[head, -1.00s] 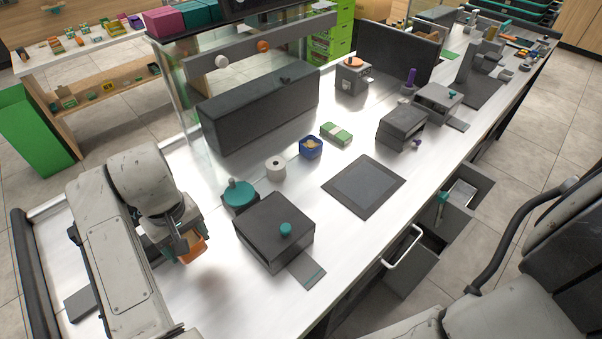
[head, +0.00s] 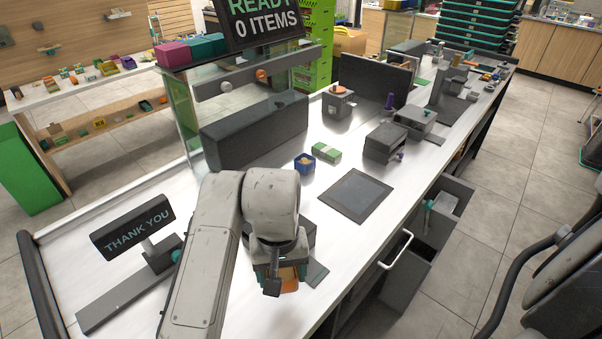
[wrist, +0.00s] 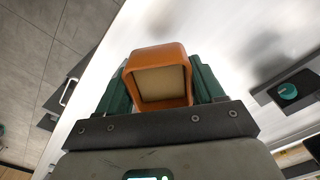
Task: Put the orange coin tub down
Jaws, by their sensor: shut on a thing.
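The orange coin tub (head: 290,284) is held in my gripper (head: 281,275) in the head view, partly hidden by my wrist. In the wrist view the tub (wrist: 158,55) sits between the two teal fingers of my gripper (wrist: 160,88), which press on its sides. Its square opening shows a plain tan inside. The tub appears to be above the white counter (wrist: 225,30); its exact height is hard to tell.
A "THANK YOU" sign (head: 133,228) stands at left. A blue tub (head: 304,163), a banknote stack (head: 327,152) and a dark mat (head: 356,195) lie farther back.

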